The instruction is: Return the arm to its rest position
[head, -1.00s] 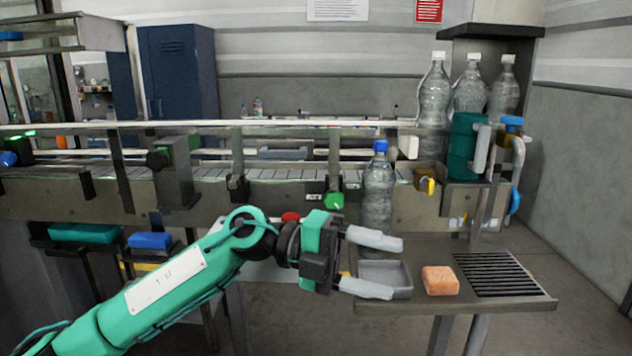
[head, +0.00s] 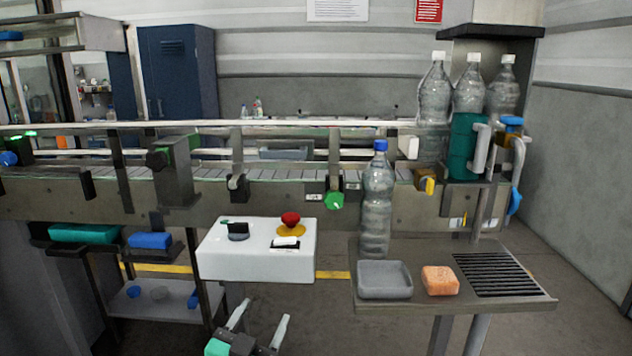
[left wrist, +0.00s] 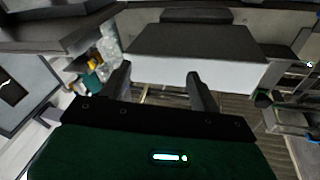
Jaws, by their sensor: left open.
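My left gripper (head: 258,330) is at the bottom of the head view, below the white control box, with its two grey fingers apart and pointing up in the picture. Nothing is between the fingers. In the left wrist view its fingers (left wrist: 160,88) stand apart, with the white face of a box (left wrist: 190,72) beyond them. My right gripper is in neither view.
The control box (head: 256,262) has a red button (head: 290,218). A side table (head: 420,302) holds a blue-capped bottle (head: 376,205), a grey tray (head: 384,292), an orange sponge (head: 440,280) and a black grate (head: 495,274). The conveyor (head: 280,195) runs behind.

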